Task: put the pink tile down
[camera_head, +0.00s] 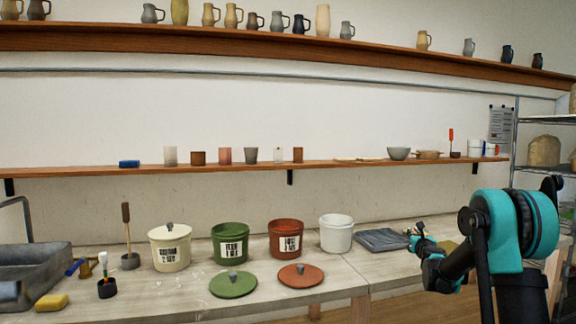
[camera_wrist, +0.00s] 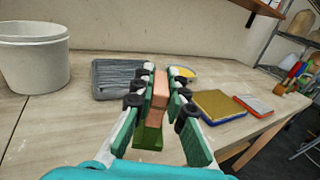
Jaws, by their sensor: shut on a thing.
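My gripper (camera_wrist: 160,98) is shut on the pink tile (camera_wrist: 158,90), which stands upright between the fingers in the wrist view. Its lower part looks more brownish. A green piece (camera_wrist: 148,138) shows just below the tile between the fingers; I cannot tell whether it touches the tile. In the head view my gripper (camera_head: 416,233) is small, over the right part of the worktable beside the grey ribbed tray (camera_head: 382,240). The tile cannot be made out clearly there.
The grey tray (camera_wrist: 118,85) lies behind the fingers, with a yellow round thing (camera_wrist: 183,71) beside it. A mustard block (camera_wrist: 218,106) and a red-and-white block (camera_wrist: 254,105) lie right, near the table edge. A white bucket (camera_wrist: 33,60) stands left. Bare tabletop (camera_wrist: 85,130) lies between.

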